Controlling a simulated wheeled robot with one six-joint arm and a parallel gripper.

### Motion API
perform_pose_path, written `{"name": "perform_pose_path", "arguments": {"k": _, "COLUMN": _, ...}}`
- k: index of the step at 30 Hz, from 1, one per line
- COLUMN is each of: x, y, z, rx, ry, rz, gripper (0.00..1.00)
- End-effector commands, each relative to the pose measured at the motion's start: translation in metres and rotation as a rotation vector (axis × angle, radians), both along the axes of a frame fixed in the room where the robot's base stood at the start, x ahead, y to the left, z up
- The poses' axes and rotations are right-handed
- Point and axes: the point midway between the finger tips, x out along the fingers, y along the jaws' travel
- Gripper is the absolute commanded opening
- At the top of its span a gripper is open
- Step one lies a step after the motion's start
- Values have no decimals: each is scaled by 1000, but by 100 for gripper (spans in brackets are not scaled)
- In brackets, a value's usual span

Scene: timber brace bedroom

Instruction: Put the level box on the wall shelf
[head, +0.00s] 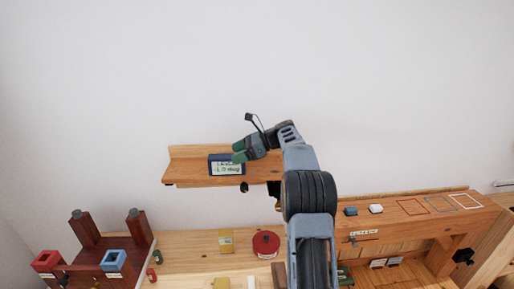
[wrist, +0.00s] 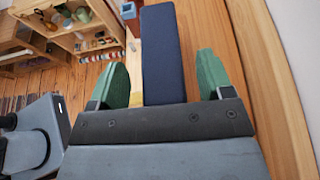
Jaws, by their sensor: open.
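The level box (head: 225,166) is a dark blue box with a white printed label on its front. It rests on the wooden wall shelf (head: 190,179), left of the middle of its length. My gripper (head: 239,151) is at the right end of the box, over the shelf. In the wrist view, my gripper (wrist: 158,80) is open, with green fingers on either side of the blue box (wrist: 162,50). Gaps show between the box and both fingers. The wooden shelf (wrist: 232,45) also shows there. The near end of the box is hidden behind the gripper body.
A dark red stand (head: 90,262) with blue and red square pieces is at left. A wooden rack (head: 420,222) is at right. The wall above the shelf is clear.

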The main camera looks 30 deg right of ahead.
Motion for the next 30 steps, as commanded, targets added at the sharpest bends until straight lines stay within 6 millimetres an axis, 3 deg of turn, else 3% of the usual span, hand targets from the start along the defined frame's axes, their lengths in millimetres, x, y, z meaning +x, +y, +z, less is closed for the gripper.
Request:
{"name": "perform_pose_path", "arguments": {"k": 9, "x": -22, "y": -55, "z": 22, "rx": -1, "ry": -1, "rz": -5, "gripper": 73}}
{"name": "perform_pose_path", "arguments": {"k": 18, "x": -37, "y": -90, "z": 39, "rx": 0, "ry": 0, "rz": -2, "gripper": 73}}
{"name": "perform_pose_path", "arguments": {"k": 26, "x": -41, "y": -96, "z": 44, "rx": -6, "ry": -2, "rz": 1, "gripper": 73}}
{"name": "perform_pose_path", "arguments": {"k": 30, "x": -41, "y": -71, "z": 52, "rx": -87, "ry": -39, "rz": 24, "gripper": 73}}
